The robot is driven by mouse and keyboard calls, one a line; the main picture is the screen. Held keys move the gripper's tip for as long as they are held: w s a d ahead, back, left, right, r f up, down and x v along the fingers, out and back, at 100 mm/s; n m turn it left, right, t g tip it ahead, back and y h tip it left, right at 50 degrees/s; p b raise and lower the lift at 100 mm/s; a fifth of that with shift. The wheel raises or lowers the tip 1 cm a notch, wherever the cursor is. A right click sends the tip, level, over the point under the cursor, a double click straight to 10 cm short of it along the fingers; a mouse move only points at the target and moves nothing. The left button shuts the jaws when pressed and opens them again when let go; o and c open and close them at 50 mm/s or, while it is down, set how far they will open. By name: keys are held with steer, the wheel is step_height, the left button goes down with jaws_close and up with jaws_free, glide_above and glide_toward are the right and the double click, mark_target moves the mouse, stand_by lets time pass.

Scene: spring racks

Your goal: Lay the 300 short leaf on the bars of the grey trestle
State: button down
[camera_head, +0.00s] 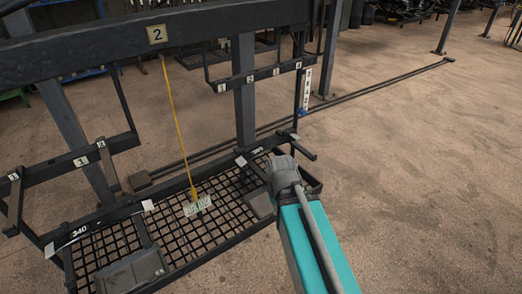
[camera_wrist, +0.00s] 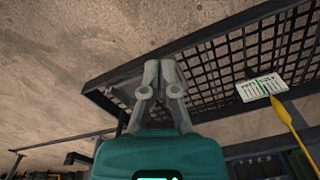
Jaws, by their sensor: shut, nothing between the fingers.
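My gripper (camera_wrist: 161,70) is shut and empty in the wrist view, its two fingers together over bare floor, beside a black mesh tray. In the head view my arm reaches up from the bottom right over the right end of that mesh tray, and the fingers do not show clearly there. I cannot pick out the 300 short leaf. The grey trestle cannot be made out with certainty in either view.
A dark rack beam (camera_head: 215,32) carries a "2" plate. The mesh tray (camera_head: 185,262) has a "340" label (camera_head: 79,231) and grey plates (camera_head: 130,271). Floor at right is clear.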

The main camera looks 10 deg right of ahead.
steer(key=c, duration=1.4)
jaws_free()
